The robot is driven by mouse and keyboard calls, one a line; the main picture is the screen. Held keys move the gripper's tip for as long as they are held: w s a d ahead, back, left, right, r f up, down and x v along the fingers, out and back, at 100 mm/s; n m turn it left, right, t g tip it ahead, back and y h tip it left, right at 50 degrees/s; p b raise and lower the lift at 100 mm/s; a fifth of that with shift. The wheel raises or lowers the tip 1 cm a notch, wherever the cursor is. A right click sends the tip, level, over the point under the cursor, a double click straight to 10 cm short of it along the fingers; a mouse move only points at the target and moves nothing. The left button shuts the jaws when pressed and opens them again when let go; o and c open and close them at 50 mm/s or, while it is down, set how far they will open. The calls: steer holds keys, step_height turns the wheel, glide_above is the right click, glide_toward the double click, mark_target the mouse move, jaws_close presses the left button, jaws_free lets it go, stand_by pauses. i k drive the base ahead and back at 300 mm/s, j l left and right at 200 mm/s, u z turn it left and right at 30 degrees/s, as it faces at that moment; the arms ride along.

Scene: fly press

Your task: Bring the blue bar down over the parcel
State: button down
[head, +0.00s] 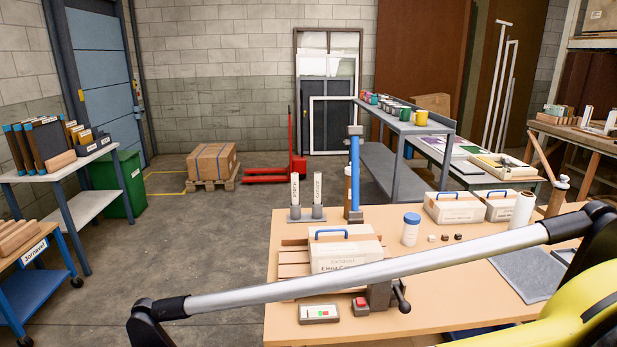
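The blue bar (354,175) stands upright at the back of the wooden workbench, with a dark block at its top end. The parcel (343,256), a pale box with a blue handle on top and printing on its front, sits in front of the bar on wooden slats (293,263). The bar is up and clear of the parcel. A dark metal bracket with a lever (383,294) stands at the parcel's front right. My silver arm link crosses in front of the bench and hides part of the slats and the parcel's lower front. My gripper is out of view.
A small panel (319,314) and a red button (361,304) are at the bench front (286,325). Two upright labelled cylinders (295,194) stand left of the bar. A white jar (411,230) and two more handled boxes (454,208) stand right. Open floor lies left.

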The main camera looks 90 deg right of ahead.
mark_target(355, 132)
steer(key=i+l+z, duration=0.15)
steer(key=i+z, duration=0.75)
steer(key=i+j+z, duration=0.15)
steer(key=i+z, duration=0.2)
steer(key=z, duration=0.15)
steer(key=i+j+z, duration=0.3)
steer(key=z, duration=0.15)
steer(key=i+l+z, duration=0.15)
steer(key=z, duration=0.35)
steer(key=i+z, duration=0.7)
steer(key=z, duration=0.25)
steer(key=i+j+z, duration=0.2)
steer(key=z, duration=0.3)
steer(key=i+j+z, duration=0.25)
steer(key=z, duration=0.2)
steer(key=i+z, duration=0.2)
steer(key=z, duration=0.15)
steer(key=i+j+z, duration=0.15)
steer(key=z, duration=0.2)
steer(key=i+j+z, duration=0.15)
steer(key=z, duration=0.2)
steer(key=j+u, duration=0.1)
steer(key=i+j, duration=0.05)
